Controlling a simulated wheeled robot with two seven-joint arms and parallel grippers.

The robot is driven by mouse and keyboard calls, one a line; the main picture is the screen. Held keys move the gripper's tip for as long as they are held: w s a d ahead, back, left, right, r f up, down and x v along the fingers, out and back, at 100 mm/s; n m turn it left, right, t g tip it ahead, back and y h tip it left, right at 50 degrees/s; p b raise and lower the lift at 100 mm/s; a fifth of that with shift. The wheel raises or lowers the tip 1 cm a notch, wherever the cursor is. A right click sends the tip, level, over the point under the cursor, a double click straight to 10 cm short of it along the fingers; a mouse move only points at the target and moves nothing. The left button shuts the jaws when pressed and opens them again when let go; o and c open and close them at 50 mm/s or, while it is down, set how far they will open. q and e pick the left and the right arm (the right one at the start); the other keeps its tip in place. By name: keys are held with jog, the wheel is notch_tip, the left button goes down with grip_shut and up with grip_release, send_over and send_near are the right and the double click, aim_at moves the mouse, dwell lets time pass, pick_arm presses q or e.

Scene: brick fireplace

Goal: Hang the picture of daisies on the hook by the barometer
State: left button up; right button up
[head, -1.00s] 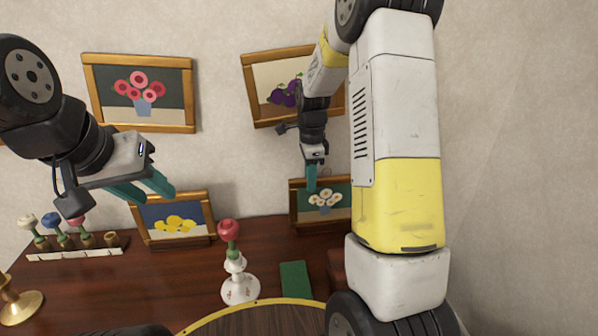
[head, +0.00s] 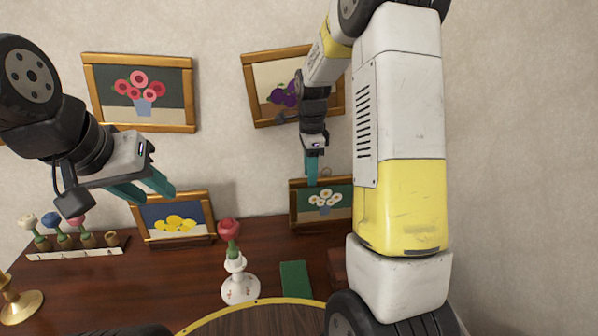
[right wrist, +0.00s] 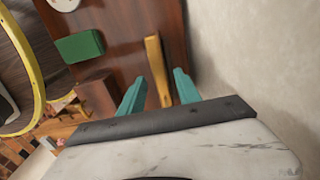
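The picture of daisies (head: 334,206), white flowers on dark green in a wooden frame, leans upright against the wall at the back of the dark wood surface. My right gripper (head: 311,183) is at its top edge in the head view. In the right wrist view, the frame's top edge (right wrist: 156,65) lies between the two teal fingers (right wrist: 158,88), which stand apart with gaps beside it. My left gripper (head: 148,190) is open and empty, in front of the yellow-flower picture. My right arm covers the daisy picture's right side. I see no barometer or hook.
A lemon-yellow flower picture (head: 176,222) leans at left. A white vase with a red flower (head: 238,285) and a green block (head: 296,279) stand in front. Several small flower pots are at left.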

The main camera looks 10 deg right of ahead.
jog(key=r, duration=0.5)
jog(key=shift+a, duration=0.35)
jog(key=s+a+r+n+t+y, duration=0.2)
jog(key=s+r+n+t, duration=0.1)
jog(key=s+r+n, duration=0.8)
jog(key=s+a+n+t, duration=0.1)
jog(key=s+n+t, duration=0.2)
jog(key=s+n, duration=0.5)
jog(key=s, duration=0.5)
jog(key=shift+s+a, duration=0.25)
jog(key=shift+a, duration=0.15)
jog(key=shift+o, duration=0.4)
jog(key=shift+w, duration=0.1)
